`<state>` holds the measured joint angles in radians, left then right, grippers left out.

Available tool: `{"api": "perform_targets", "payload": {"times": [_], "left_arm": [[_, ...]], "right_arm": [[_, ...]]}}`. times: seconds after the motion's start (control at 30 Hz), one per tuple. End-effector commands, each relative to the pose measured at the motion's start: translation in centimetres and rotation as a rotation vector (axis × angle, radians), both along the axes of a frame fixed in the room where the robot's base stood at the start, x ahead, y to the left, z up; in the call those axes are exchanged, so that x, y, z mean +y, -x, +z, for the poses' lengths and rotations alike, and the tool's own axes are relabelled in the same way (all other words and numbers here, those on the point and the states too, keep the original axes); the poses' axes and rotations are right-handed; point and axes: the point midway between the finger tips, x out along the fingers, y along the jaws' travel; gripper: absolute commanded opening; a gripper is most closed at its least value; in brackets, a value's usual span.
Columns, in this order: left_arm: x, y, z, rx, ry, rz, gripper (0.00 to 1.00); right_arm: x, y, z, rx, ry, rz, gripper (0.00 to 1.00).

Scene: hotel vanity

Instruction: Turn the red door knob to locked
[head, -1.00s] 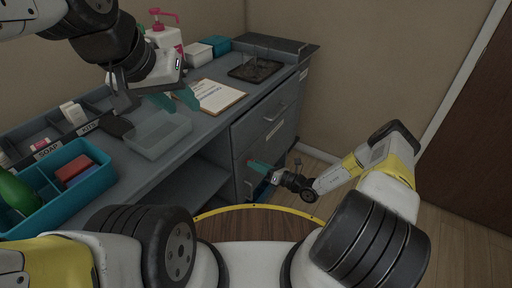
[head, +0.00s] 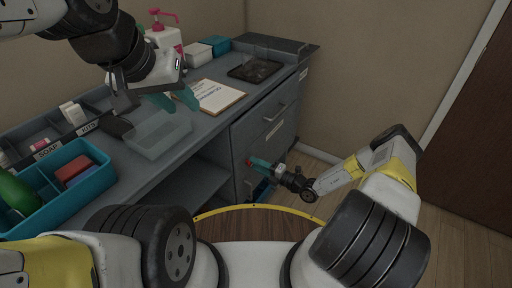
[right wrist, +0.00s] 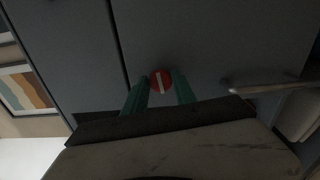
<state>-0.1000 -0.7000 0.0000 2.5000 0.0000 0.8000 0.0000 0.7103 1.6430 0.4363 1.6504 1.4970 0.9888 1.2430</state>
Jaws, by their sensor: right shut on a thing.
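The red door knob (right wrist: 161,81) is a small round red disc with a pale bar across it, on a grey cabinet front. In the right wrist view the bar stands near upright, with its top leaning slightly left. My right gripper (right wrist: 160,92) has its teal fingers on either side of the knob and is shut on it. In the head view the right gripper (head: 260,163) reaches the drawer front from the right and mostly hides the knob. My left gripper (head: 177,100) is above the counter with its teal fingers apart, empty.
A clear bin (head: 160,135) sits below the left gripper. A clipboard (head: 219,97), dark tray (head: 255,70), pump bottle (head: 165,37) and teal caddy (head: 62,190) are on the counter (head: 205,135). A bar handle (right wrist: 270,88) is right of the knob.

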Motion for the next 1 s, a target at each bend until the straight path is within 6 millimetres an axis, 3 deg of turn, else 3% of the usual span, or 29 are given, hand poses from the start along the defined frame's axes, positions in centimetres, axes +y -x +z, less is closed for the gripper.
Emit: {"api": "perform_targets", "payload": {"times": [0.3, 0.83, 0.87, 0.93, 1.0], "left_arm": [[0.0, 0.0, 0.0, 0.0, 0.0, 0.0, 0.36], [0.0, 0.0, 0.0, 0.0, 0.0, 0.0, 0.36], [0.0, 0.0, 0.0, 0.0, 0.0, 0.0, 0.36], [0.0, 0.0, 0.0, 0.0, 0.0, 0.0, 0.36], [0.0, 0.0, 0.0, 0.0, 0.0, 0.0, 0.36]], "right_arm": [[-0.13, -0.12, -0.04, 0.098, -0.066, -0.003, 0.0], [-0.13, -0.11, -0.07, 0.118, -0.078, -0.003, 0.0], [-0.13, -0.11, -0.07, 0.118, -0.078, -0.003, 0.34], [-0.12, -0.1, -0.07, 0.118, -0.078, -0.003, 0.48], [-0.11, -0.08, -0.07, 0.117, -0.077, -0.002, 0.53]]}}
